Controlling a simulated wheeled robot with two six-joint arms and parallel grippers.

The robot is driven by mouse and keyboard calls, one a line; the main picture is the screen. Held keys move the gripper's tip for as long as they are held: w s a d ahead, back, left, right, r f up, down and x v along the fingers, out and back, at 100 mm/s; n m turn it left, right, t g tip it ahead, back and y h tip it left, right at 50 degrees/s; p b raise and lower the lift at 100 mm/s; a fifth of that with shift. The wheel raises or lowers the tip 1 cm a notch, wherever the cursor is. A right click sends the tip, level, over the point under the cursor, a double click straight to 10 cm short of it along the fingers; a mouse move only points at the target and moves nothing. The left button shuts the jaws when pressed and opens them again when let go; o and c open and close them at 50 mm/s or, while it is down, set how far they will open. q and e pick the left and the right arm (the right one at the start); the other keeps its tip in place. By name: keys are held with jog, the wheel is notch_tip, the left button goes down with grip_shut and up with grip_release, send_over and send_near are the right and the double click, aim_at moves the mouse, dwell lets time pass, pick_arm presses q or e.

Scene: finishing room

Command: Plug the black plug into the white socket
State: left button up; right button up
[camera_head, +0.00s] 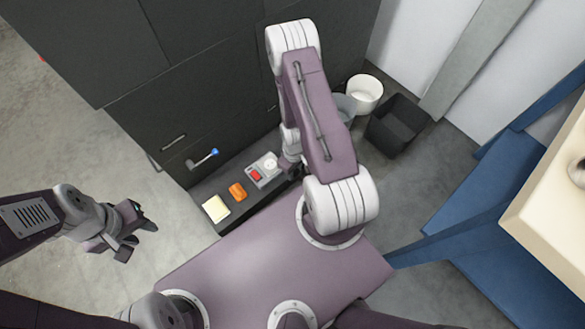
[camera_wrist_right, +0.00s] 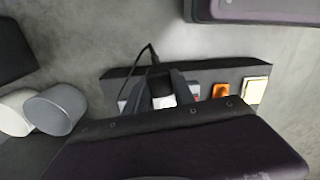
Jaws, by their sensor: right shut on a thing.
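The white socket (camera_head: 271,163) is a round face on a light box on the dark ledge in the head view. My right gripper (camera_head: 290,169) is just right of it, low over the ledge and largely hidden by my arm. In the right wrist view, the right gripper (camera_wrist_right: 163,92) is shut on the black plug (camera_wrist_right: 161,86), whose black cable rises from it. A white patch shows between the fingertips; whether plug and socket touch cannot be told. My left gripper (camera_head: 135,232) is open and empty over the floor at the left.
On the dark ledge (camera_wrist_right: 230,75) are a red switch (camera_head: 255,175), an orange block (camera_head: 237,191) and a cream block (camera_head: 216,208). A dark cabinet (camera_head: 200,80) stands behind. Buckets (camera_head: 364,93) and a black bin (camera_head: 397,125) are to the right.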

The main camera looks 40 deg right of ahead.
grip_shut()
jog(key=w+a+f+b, duration=0.1)
jog(key=w+f+b, duration=0.3)
jog(key=w, duration=0.7)
jog(key=shift+a, duration=0.35)
jog(key=shift+w, duration=0.1)
jog(key=shift+f, duration=0.1)
jog(key=shift+w+a+f+b, duration=0.1)
jog(key=shift+w+f+b, duration=0.1)
jog(key=shift+w+b, duration=0.35)
jog(key=shift+w+a+f+b, duration=0.1)
jog(key=shift+w+f+b, duration=0.2)
jog(key=shift+w, duration=0.45)
jog(key=shift+r, duration=0.1)
